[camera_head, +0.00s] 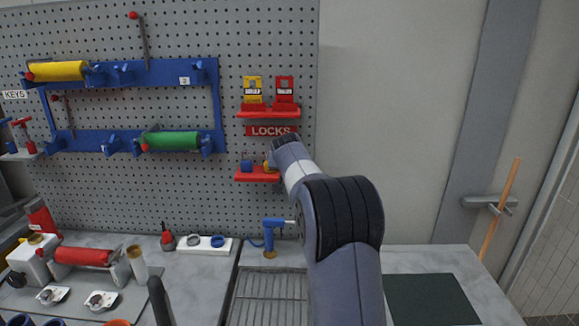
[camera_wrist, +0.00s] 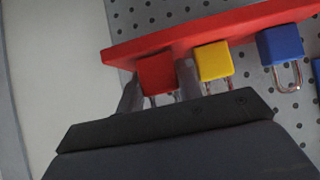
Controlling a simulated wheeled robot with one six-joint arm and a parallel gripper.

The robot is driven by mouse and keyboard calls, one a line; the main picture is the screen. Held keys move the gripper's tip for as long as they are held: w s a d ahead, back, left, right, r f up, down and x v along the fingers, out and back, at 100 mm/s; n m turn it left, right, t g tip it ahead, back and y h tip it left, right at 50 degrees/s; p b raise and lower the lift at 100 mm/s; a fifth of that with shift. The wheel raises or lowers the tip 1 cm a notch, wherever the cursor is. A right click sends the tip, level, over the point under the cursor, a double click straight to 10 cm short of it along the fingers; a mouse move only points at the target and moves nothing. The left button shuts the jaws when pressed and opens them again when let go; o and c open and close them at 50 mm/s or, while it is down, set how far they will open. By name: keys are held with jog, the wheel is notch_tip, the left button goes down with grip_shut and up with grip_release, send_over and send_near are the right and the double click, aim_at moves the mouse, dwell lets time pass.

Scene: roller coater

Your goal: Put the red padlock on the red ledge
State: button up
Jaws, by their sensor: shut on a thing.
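The wrist view shows the scene upside down. There my gripper (camera_wrist: 158,88) is shut on the red padlock (camera_wrist: 156,72), one finger on each side of its body. The padlock body is right at the red ledge (camera_wrist: 190,35), near its end; I cannot tell whether it bears on it. A yellow padlock (camera_wrist: 213,62) and a blue padlock (camera_wrist: 279,46) are on the same ledge, shackles away from it. In the head view the lower red ledge (camera_head: 250,177) carries the blue padlock (camera_head: 246,167) and yellow padlock (camera_head: 267,166). My wrist hides the red padlock and the fingertips.
An upper red ledge (camera_head: 268,113) holds a yellow and a red lockout device above a LOCKS sign (camera_head: 270,131). Blue roller racks (camera_head: 150,72) are left on the pegboard. Below are a wire rack (camera_head: 268,300), a blue tool (camera_head: 269,236) and a dark mat (camera_head: 431,299).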

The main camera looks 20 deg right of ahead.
jog(key=shift+f, duration=0.2)
jog(key=o, duration=1)
jog(key=shift+r, duration=0.1)
jog(key=shift+r, duration=0.15)
jog(key=b+v, duration=0.3)
jog(key=v, duration=0.9)
